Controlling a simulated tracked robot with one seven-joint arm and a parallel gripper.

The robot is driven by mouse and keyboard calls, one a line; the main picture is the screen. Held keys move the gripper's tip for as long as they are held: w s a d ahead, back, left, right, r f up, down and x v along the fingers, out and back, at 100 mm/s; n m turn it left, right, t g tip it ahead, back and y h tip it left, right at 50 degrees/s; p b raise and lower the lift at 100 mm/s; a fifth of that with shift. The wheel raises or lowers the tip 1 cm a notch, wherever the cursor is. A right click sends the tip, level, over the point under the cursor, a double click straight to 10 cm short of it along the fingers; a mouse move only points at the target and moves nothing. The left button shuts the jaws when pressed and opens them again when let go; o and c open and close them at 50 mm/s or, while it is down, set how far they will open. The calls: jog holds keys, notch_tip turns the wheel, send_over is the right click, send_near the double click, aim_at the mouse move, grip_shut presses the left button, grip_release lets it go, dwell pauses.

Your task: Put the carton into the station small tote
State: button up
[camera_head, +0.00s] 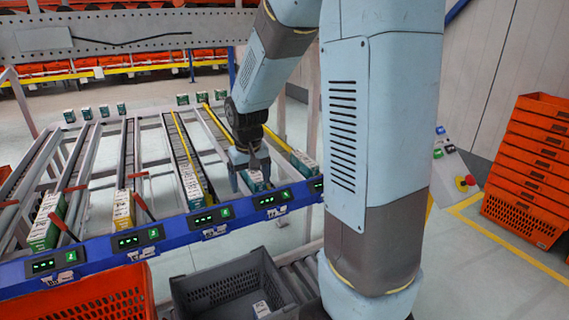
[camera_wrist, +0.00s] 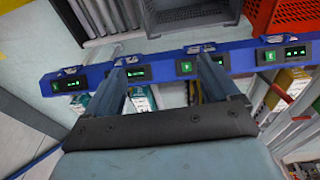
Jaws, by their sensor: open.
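My gripper (camera_head: 251,182) is open and reaches down over a teal and white carton (camera_head: 255,178) at the front end of a rack lane. In the wrist view my gripper's two fingers (camera_wrist: 162,68) are spread apart, and a white and teal carton (camera_wrist: 146,97) shows in the gap, nearer the left finger. I cannot tell whether either finger touches it. The grey small tote (camera_head: 222,283) stands below the blue front rail, left of my arm's base. It also shows at the top of the wrist view (camera_wrist: 190,14).
A blue rail (camera_head: 212,228) with lit displays runs along the rack front. Other cartons stand in nearby lanes, including a green and white one (camera_head: 192,186) and a yellow one (camera_head: 124,210). An orange tote (camera_head: 85,300) sits left of the grey one. Orange totes (camera_head: 530,165) are stacked at right.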

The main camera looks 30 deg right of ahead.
jog(key=s+r+t, duration=0.2)
jog(key=s+r, duration=0.5)
jog(key=s, duration=0.4)
jog(key=s+r+t, duration=0.1)
jog(key=s+r, duration=0.7)
jog(key=s, duration=0.2)
jog(key=shift+s+a+t+y, duration=0.3)
jog(key=shift+s+t, duration=0.1)
